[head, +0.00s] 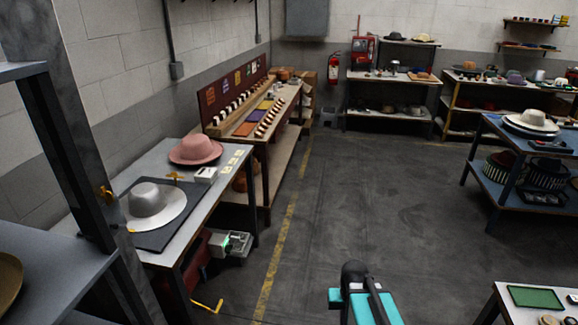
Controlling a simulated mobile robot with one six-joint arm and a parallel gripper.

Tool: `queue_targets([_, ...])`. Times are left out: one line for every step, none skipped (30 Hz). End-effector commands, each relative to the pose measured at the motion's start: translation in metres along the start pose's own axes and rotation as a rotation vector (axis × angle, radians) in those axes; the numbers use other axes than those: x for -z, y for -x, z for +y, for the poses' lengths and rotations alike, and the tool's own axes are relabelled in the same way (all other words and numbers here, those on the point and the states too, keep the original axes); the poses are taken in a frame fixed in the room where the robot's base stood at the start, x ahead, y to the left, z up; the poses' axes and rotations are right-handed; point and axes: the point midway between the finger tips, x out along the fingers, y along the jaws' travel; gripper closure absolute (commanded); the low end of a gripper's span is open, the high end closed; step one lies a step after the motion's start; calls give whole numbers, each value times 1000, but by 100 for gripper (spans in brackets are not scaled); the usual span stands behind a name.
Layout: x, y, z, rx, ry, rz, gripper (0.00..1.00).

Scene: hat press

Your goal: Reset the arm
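A teal and black part of my own body (362,295), which looks like a section of my arm, shows at the bottom edge right of centre. The fingers of my gripper do not show, so I cannot see whether it holds anything. The visible part stands over the open grey floor and touches nothing that I can see.
At left, a grey table (158,160) bears a white hat (150,203) on a dark mat and a pink hat (196,151). A small table (508,289) stands at lower right, and a blue-topped table (490,122) farther right. The middle floor (350,200) is clear.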

Motion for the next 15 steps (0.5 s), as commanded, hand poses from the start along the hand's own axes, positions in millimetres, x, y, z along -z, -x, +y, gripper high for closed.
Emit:
queue_targets([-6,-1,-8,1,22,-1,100])
queue_targets([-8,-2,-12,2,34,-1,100])
queue_targets([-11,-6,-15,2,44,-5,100])
queue_targets([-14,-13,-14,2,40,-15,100])
queue_targets([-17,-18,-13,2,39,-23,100])
queue_targets([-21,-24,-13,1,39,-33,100])
queue_targets([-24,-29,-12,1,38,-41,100])
queue_targets([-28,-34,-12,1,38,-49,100])
queue_targets([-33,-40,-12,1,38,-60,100])
queue_targets([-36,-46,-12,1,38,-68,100])
queue_targets([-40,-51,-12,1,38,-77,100])
queue_targets([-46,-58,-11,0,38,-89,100])
queue_targets([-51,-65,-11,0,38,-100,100])
queue_targets([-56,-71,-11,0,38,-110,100])
queue_targets([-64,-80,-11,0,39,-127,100])
